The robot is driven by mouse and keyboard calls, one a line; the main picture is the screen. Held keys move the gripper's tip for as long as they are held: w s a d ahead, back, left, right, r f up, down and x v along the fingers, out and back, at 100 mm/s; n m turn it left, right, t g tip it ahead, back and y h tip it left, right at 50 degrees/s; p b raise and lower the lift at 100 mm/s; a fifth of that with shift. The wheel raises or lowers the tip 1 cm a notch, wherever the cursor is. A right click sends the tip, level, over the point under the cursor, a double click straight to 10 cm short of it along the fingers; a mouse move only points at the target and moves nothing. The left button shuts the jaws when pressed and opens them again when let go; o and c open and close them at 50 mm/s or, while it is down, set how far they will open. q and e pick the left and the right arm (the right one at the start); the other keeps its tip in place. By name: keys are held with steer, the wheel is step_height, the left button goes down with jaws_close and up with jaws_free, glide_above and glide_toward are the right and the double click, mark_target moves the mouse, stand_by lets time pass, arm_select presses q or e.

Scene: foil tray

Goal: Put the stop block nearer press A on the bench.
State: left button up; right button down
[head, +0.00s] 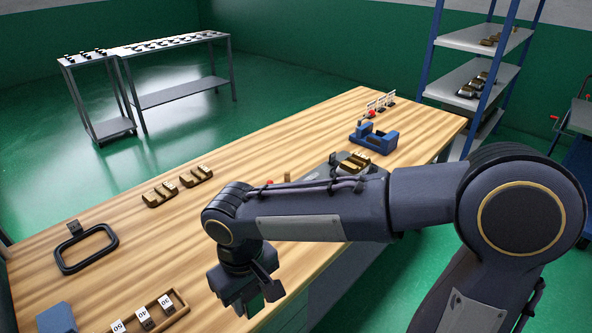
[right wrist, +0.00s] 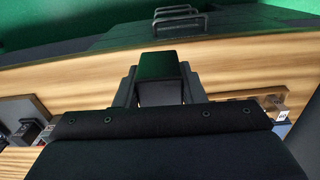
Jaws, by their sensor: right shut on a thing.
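My right gripper (head: 252,297) is low over the near left part of the wooden bench (head: 235,165). It is shut on a dark green block (head: 256,304), which also shows between the fingers in the right wrist view (right wrist: 160,68). Whether the block touches the bench I cannot tell. I see no label naming it a stop block, and none naming a press. A blue vise-like fixture (head: 373,138) stands at the bench's far end. A black rounded frame (head: 87,250) lies at the left. My left gripper is not in view.
A wooden tray with number-marked blocks (head: 143,315) and a blue block (head: 56,318) sit at the near left edge. Two holders (head: 160,194) (head: 196,176) of small blocks stand mid-bench. A grey plate with brass pieces (head: 352,162) is partly behind my arm. Shelves (head: 473,80) stand beyond.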

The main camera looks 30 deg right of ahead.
steer(key=shift+s+a+r+n, duration=0.15)
steer(key=shift+s+a+r, duration=0.1)
steer(key=shift+s, duration=0.3)
steer(key=shift+s+a+r+n, duration=0.15)
steer(key=shift+s+r, duration=0.05)
steer(key=shift+s, duration=0.3)
steer(key=w+d+f, duration=0.1)
steer(key=w+f, duration=0.2)
steer(key=w, duration=0.1)
steer(key=w+d+f+p, duration=0.1)
steer(key=w+d+f, duration=0.1)
steer(key=w+f, duration=0.1)
steer(key=w+d+f+p, duration=0.1)
steer(key=w+f, duration=0.2)
steer(key=w, duration=0.2)
steer(key=shift+w+d+f, duration=0.1)
steer(key=shift+w+d, duration=0.2)
steer(key=shift+w, duration=0.1)
steer(key=f, duration=0.3)
steer(key=shift+w+d+f, duration=0.1)
steer(key=shift+w, duration=0.15)
steer(key=shift+f, duration=0.25)
steer(key=shift+f, duration=0.15)
steer(key=c, duration=1.4)
jaws_free()
steer(key=shift+f, duration=0.1)
steer(key=o, duration=0.5)
